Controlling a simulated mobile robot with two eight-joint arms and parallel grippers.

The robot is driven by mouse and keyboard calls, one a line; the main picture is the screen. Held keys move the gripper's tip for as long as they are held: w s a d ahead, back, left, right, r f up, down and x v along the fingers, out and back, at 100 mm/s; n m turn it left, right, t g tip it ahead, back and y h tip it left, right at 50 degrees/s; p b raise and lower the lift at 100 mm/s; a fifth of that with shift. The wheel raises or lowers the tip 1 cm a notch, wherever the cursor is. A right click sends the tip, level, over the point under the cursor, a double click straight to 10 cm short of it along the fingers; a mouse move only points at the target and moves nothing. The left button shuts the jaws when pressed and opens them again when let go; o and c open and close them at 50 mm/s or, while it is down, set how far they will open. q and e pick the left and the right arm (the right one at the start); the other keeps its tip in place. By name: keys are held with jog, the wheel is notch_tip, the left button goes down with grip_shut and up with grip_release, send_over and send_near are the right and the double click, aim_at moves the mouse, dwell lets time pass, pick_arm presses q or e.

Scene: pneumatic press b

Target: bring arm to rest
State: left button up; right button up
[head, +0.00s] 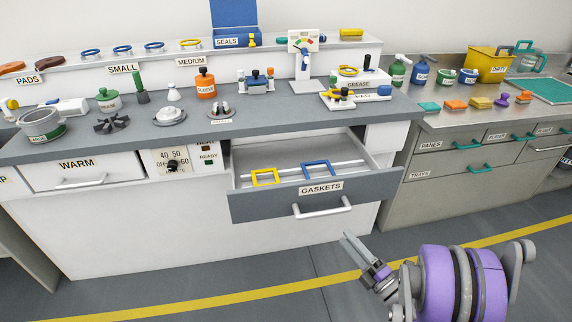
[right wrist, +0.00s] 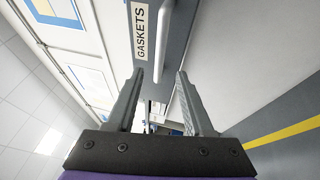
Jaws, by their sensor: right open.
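My right gripper (head: 356,247) is in front of the bench, below and to the right of the open drawer's handle (head: 322,207). Its jaws are open and empty, apart from the handle. In the right wrist view my right gripper (right wrist: 170,75) shows two spread fingers, with the drawer handle (right wrist: 159,45) beyond them. The drawer (head: 245,208) labelled GASKETS is pulled out. A yellow square frame (head: 265,170) and a blue square frame (head: 330,162) lie in it. My left gripper is not in view.
The grey worktop (head: 300,118) holds bottles, a round pot (head: 42,124) and small fixtures. A closed WARM drawer (head: 80,172) is at the left. A steel counter (head: 450,120) stands at the right. The floor in front is clear, with a yellow line (head: 200,301).

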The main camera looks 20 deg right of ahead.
jog(key=w+r+m+g+h, duration=0.1)
jog(key=w+r+m+h, duration=0.3)
jog(key=m+h, duration=0.45)
jog(key=s+a+f+m+g+y+p, duration=0.1)
jog(key=s+a+f+m+g+y, duration=0.25)
jog(key=s+a+m+g, duration=0.5)
jog(key=s+a+f+m+g+y, duration=0.2)
jog(key=s+a+f+m+g, duration=0.3)
jog(key=s+a, duration=0.65)
pick_arm(q)
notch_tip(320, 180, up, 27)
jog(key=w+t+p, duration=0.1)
jog(key=p, duration=2.2)
pick_arm(e)
notch_tip(320, 180, up, 26)
jog(key=w+n, duration=0.1)
jog(key=shift+d+r, duration=0.15)
jog(key=shift+d, duration=0.3)
